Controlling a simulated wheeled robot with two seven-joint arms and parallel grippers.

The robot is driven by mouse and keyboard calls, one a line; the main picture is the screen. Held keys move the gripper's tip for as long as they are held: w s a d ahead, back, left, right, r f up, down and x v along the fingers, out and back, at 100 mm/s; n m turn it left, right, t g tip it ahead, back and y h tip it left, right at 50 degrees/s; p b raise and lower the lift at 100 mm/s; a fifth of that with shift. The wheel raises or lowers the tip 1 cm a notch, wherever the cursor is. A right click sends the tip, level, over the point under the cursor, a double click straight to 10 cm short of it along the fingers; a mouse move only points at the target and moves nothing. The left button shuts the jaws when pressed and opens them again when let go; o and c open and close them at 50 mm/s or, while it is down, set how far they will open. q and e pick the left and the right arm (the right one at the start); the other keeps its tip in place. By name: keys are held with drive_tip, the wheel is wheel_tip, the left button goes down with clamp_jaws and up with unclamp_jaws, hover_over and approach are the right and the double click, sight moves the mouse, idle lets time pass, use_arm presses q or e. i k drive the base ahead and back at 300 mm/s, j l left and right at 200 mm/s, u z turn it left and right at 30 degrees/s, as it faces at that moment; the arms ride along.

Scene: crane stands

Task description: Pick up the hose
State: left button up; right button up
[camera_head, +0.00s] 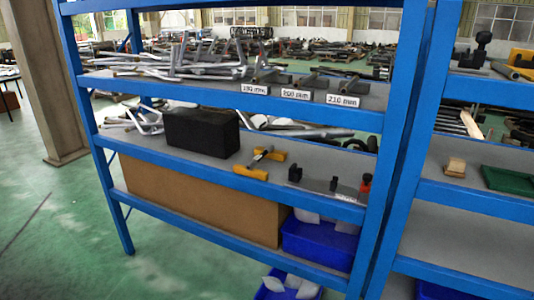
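I cannot make out a thing that is clearly a hose. Several silver bent tubes (205,70) lie in a tangled pile on the upper board of the blue shelf. More silver tubes (150,118) lie behind the black block on the board below. These tubes overlap, and from here I cannot tell whether a hose is among them. Neither of my grippers shows in the head view.
A black block (201,132), a yellow-ended tool (262,161) and small red-and-black parts (365,187) sit on the middle board. A brown box (200,202) and a blue bin (318,241) are below. A blue upright (397,145) divides the shelf bays. Green floor at left is open.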

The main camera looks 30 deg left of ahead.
sight(256, 160)
drive_tip(key=i+u, duration=0.35)
drive_tip(key=i, duration=0.35)
drive_tip(key=i+l+u, duration=0.1)
drive_tip(key=i+u, duration=0.2)
drive_tip(key=i, duration=0.35)
